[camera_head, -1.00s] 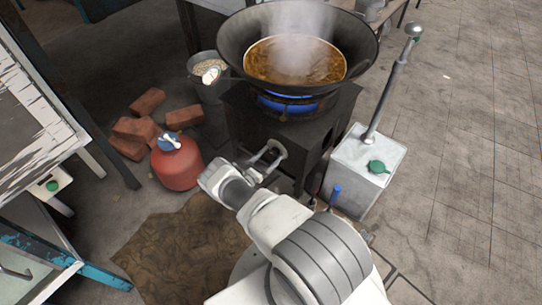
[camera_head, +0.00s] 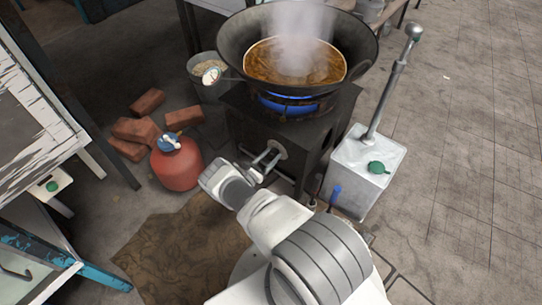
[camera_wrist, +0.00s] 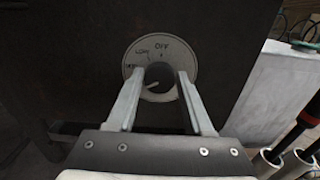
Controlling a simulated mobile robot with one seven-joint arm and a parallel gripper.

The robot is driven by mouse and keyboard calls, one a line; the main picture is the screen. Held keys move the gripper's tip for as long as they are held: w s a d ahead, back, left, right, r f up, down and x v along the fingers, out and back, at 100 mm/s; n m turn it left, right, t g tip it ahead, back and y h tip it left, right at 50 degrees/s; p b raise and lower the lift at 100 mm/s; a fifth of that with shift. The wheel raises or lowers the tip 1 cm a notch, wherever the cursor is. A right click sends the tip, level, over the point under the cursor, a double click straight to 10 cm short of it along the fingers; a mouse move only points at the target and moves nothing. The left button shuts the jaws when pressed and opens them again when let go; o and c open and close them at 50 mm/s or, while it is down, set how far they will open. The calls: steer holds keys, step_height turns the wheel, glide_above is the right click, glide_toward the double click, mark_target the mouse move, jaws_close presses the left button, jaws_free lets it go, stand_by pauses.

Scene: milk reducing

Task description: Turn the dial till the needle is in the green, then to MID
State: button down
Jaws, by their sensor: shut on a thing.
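The dial is a dark round knob (camera_wrist: 158,76) on a pale round plate (camera_wrist: 160,50) marked OFF, LOW and a third, partly hidden word. The plate also shows on the black stove front (camera_head: 281,147) in the head view. My gripper (camera_wrist: 161,78) has one finger on each side of the knob and is shut on it. A light pointer mark on the knob points to the lower left. A round white-faced gauge (camera_head: 211,75) sits at the left of the wok (camera_head: 234,45). Its needle and green zone are too small to read.
Blue flame burns under the steaming wok of brown liquid. A red gas bottle (camera_head: 177,163), bricks (camera_head: 148,102) and a metal bucket (camera_head: 203,92) stand left of the stove.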

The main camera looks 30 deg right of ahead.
steer(key=shift+m, duration=0.3)
steer(key=m, duration=0.3)
steer(key=shift+s, duration=0.1)
steer(key=m, duration=0.8)
steer(key=shift+s+f, duration=0.1)
steer(key=shift+m, duration=1.9)
steer(key=shift+c, duration=1.5)
jaws_free()
